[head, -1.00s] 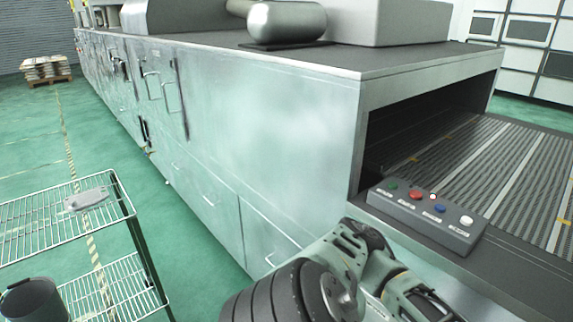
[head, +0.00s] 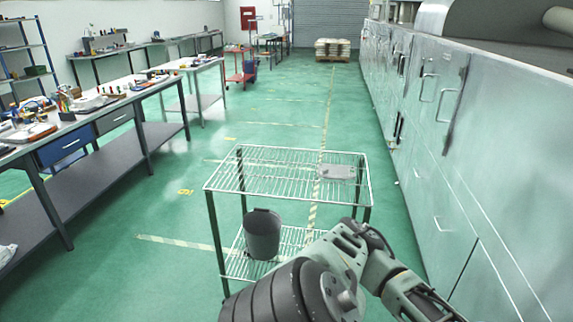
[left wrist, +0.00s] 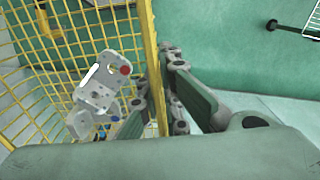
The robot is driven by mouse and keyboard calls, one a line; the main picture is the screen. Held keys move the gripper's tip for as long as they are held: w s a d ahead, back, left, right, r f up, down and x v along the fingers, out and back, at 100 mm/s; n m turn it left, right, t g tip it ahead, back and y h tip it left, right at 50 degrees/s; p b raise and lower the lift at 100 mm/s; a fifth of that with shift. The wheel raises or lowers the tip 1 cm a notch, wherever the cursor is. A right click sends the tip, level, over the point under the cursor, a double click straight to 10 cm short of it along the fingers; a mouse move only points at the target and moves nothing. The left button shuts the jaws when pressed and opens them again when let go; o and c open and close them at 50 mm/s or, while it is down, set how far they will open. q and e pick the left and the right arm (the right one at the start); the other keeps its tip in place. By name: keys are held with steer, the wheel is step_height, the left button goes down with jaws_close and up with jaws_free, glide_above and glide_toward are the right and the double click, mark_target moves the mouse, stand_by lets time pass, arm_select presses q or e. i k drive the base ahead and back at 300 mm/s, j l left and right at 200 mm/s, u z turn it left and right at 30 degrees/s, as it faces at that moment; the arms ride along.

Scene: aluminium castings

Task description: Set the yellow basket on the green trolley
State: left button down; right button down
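The yellow basket (left wrist: 60,55) shows in the left wrist view as a wire mesh with a thick rim, filling the left side. Grey metal castings (left wrist: 98,90), one with a red spot, are seen inside its mesh. My left gripper (left wrist: 166,85) has its fingers on both sides of the basket's yellow edge and is shut on it. The basket and my left gripper are outside the head view. An arm of mine crosses the bottom of the head view, its gripper out of frame. No green trolley can be made out.
A wire rack (head: 265,172) stands close ahead, with a grey casting (head: 337,172) on top and a dark bin (head: 262,234) below. Workbenches (head: 110,105) line the left, a long metal machine (head: 450,130) the right. A red trolley (head: 241,72) stands far back. Green floor lies between.

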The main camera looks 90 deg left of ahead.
mark_target(258, 172)
steer(key=k+j+u, duration=0.1)
steer(key=u, duration=0.3)
steer(key=j+u, duration=0.25)
steer(key=u, duration=0.15)
steer(key=j+u, duration=0.25)
steer(key=u, duration=0.2)
steer(key=j+u, duration=0.25)
steer(key=u, duration=0.15)
steer(key=k, duration=0.05)
